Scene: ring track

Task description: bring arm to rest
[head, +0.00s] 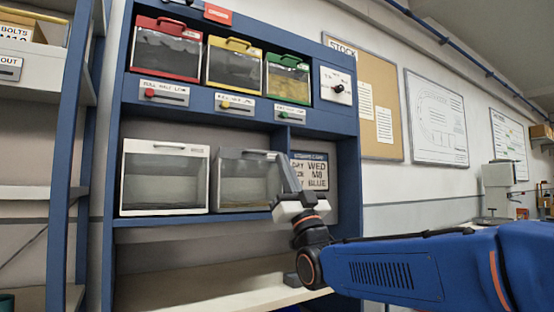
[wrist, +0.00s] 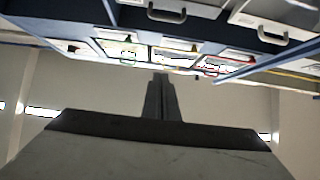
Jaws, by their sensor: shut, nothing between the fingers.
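My gripper (head: 288,178) is shut and empty, raised in front of the right side of the blue shelf unit. In the head view its fingers point up and overlap the right edge of the grey clear-front bin. In the wrist view my gripper (wrist: 161,80) shows its two fingers together, with nothing between them. My blue arm (head: 390,275) reaches in from the lower right of the head view, with the wrist bent upward at its end.
The blue shelf unit (head: 115,165) holds red (head: 166,52), yellow (head: 234,64) and green (head: 287,79) bins above, white (head: 165,178) and grey (head: 243,182) bins below. A dial panel (head: 337,87) and a day sign (head: 309,171) are at right. The lower shelf (head: 190,285) looks mostly clear.

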